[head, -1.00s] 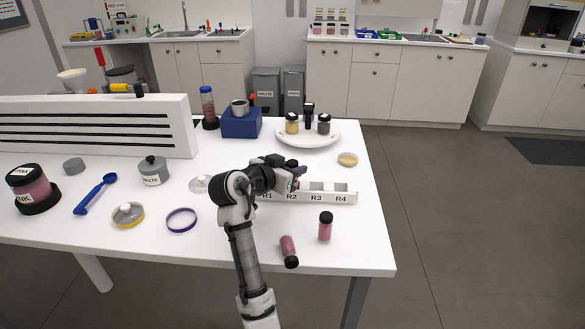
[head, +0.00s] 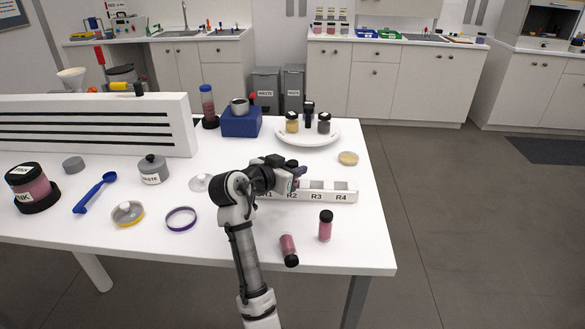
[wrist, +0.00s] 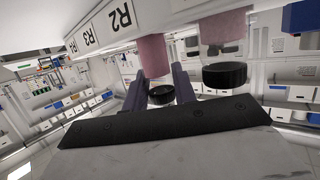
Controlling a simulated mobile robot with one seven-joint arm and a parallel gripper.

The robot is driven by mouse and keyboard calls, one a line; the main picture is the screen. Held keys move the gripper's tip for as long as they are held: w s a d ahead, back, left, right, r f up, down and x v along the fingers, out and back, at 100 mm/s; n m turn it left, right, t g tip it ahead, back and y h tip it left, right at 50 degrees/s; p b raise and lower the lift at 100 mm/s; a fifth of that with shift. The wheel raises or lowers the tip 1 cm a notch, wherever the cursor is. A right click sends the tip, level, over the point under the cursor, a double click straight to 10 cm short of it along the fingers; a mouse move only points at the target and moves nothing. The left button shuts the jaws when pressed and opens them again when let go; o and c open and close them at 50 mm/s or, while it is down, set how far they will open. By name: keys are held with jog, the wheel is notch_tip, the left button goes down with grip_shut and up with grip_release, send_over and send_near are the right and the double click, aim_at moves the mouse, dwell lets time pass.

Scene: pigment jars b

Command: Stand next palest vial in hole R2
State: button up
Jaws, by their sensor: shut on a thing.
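My gripper (wrist: 167,92) is shut on a pink vial (wrist: 152,56) by its black-capped end. The wrist view is upside down. The held vial's lower end is at the white rack beside the R2 label; how deep it sits I cannot tell. A second pink vial (wrist: 223,30) with a clear upper part and black cap is next to it, apparently at R1. In the head view, my gripper (head: 297,174) is over the left part of the rack (head: 345,197) and hides the held vial. One pink vial (head: 325,228) stands on the table; another (head: 288,245) lies in front.
A white plate (head: 308,141) with several dark-capped jars stands behind the rack, near a blue block (head: 241,124). A shallow yellowish dish (head: 348,158) is at the right. A purple ring (head: 181,219) and a waste jar (head: 153,171) are left of my arm.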

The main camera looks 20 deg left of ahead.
jog(key=shift+s+f+b, duration=0.1)
jog(key=shift+f+b, duration=0.5)
jog(key=shift+f, duration=0.25)
jog(key=o, duration=1)
jog(key=shift+f, duration=0.15)
jog(key=shift+d, duration=0.1)
jog(key=shift+s, duration=0.15)
